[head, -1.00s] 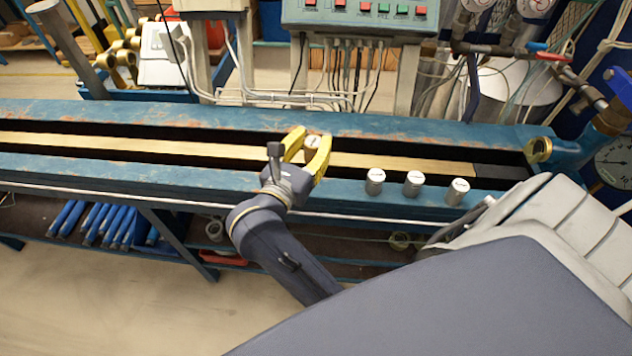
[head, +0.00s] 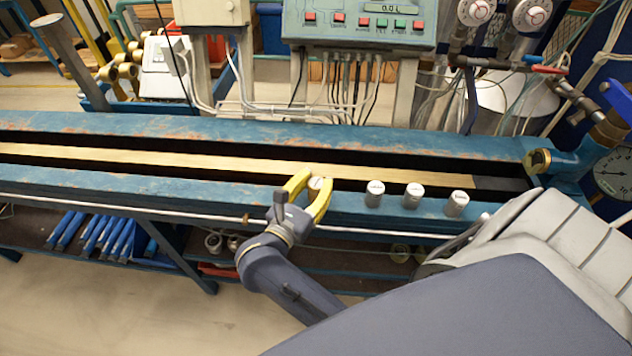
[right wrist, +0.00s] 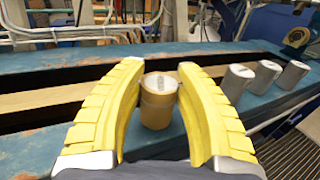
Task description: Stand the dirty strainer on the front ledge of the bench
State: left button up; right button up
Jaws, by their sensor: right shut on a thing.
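The dirty strainer (right wrist: 158,103) is a small upright cylinder with a grey top and a brownish side. My right gripper (head: 316,184) has its yellow fingers shut around it, one on each side. My left gripper is not in view.
Three grey strainers (head: 412,197) stand in a row on the front ledge to the right. Behind the ledge is a dark channel with a wooden strip (head: 200,163). The ledge to the left is clear. A control box (head: 360,22) stands behind the bench.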

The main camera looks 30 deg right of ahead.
aim_at(312, 189)
jog(key=shift+f, duration=0.1)
jog(key=o, duration=1.2)
jog(key=shift+s+a, duration=0.1)
jog(key=shift+a, duration=0.05)
jog(key=shift+v, duration=3.6)
